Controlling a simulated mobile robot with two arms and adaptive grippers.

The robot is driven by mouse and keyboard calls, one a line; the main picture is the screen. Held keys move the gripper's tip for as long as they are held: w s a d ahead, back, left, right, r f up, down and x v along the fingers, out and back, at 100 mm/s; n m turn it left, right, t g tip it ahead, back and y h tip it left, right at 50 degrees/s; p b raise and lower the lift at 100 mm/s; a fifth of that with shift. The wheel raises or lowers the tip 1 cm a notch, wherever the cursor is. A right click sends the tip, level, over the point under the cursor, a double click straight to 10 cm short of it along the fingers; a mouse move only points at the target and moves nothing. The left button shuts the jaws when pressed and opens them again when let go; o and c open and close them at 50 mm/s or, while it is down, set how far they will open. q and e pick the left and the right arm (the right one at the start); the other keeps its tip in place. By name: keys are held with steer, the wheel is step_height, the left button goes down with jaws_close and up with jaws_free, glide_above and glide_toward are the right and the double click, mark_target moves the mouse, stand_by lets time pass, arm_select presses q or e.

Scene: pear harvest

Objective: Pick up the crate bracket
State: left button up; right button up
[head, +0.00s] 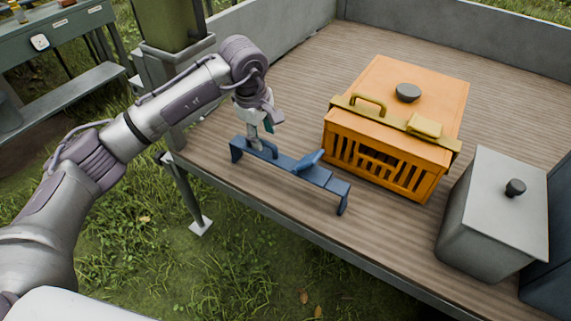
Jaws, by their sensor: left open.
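A blue crate bracket (287,165) stands on the wooden trailer bed near its front edge. It is a long bar with bent-down ends, a loop handle near its left end and a raised tab to the right. My left gripper (257,143) is open and points down at the handle end of the blue bracket. Its fingers are at or just above the handle; I cannot tell whether they touch it. A similar ochre bracket (393,124) lies across an orange crate (432,88). My right gripper is not in view.
A grey lidded box (490,215) stands at the right, beside a dark blue panel or box (550,255). Grey side walls (455,45) border the bed at the back. A green workbench (50,40) is at the upper left. Bed planks behind the blue bracket are clear.

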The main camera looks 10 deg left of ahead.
mark_target(266, 142)
arm_select(q)
steer(key=f, duration=0.3)
steer(key=shift+w+d+f, duration=0.25)
steer(key=shift+d+f, duration=0.1)
steer(key=shift+f, duration=0.15)
steer(key=c, duration=0.3)
jaws_close()
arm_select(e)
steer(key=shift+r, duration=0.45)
